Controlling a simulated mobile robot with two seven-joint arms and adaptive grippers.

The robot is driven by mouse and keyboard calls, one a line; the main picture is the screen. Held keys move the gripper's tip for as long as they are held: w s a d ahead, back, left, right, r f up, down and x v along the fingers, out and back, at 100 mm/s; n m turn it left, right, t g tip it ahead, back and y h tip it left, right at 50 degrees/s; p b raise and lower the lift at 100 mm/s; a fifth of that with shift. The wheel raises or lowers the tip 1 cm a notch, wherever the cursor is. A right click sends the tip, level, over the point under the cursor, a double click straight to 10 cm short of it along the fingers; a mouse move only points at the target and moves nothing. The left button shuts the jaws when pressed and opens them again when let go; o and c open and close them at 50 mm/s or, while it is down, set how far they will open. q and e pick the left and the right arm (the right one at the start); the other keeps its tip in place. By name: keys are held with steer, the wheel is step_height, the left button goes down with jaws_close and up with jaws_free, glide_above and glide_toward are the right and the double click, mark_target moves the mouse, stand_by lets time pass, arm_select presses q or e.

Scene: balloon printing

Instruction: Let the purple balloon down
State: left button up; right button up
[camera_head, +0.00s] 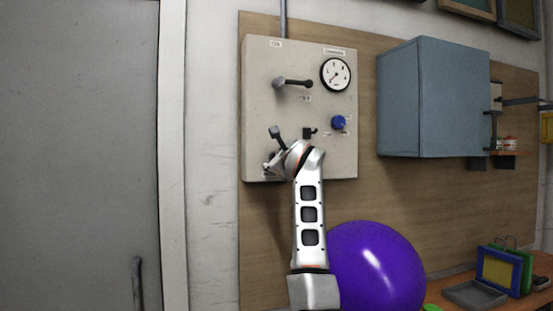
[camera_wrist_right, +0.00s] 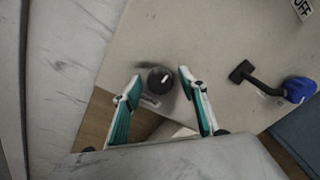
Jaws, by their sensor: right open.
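The purple balloon (camera_head: 378,265) is large, round and inflated, at the lower right of the panel in the head view; my right arm hides its left edge. My left gripper is not in view.
The panel also bears a gauge (camera_head: 336,74), an upper lever (camera_head: 292,83) and a blue knob (camera_head: 339,122). A grey-blue cabinet (camera_head: 425,97) juts out at the right. A grey tray (camera_head: 472,294) lies on the workbench, lower right. A grey door (camera_head: 80,150) fills the left.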

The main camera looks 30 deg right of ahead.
steer(key=c, duration=1.1)
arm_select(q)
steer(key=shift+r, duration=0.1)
